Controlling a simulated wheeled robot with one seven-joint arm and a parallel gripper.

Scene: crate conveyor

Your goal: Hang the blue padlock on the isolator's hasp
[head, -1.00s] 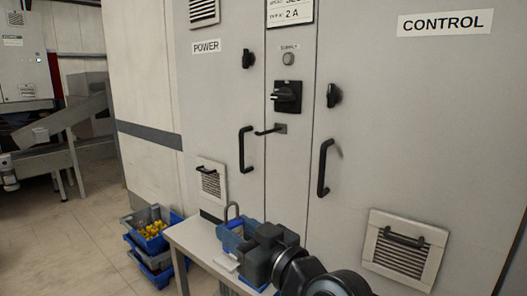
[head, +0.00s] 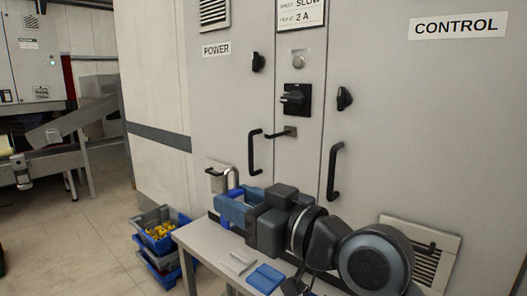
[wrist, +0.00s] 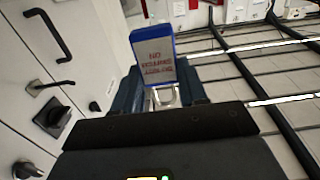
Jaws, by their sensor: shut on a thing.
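The blue padlock (head: 235,192) is held in my gripper (head: 234,209) above the small table, its silver shackle upright and toward the cabinet side. In the wrist view the blue padlock (wrist: 152,55) has a pale face with red lettering, and its shackle shows between the fingers (wrist: 165,97). Part of its body is hidden by a finger in the head view. The isolator (head: 296,98) is a black rotary switch on the grey cabinet. The hasp (head: 278,133) sticks out below it, above and right of the padlock and apart from it. The hasp (wrist: 40,88) also shows left of the padlock in the wrist view.
The table (head: 203,245) carries a grey item (head: 238,262) and a blue item (head: 266,278). Black door handles (head: 254,152) (head: 334,172) flank the hasp. Stacked blue crates (head: 158,240) stand on the floor at left.

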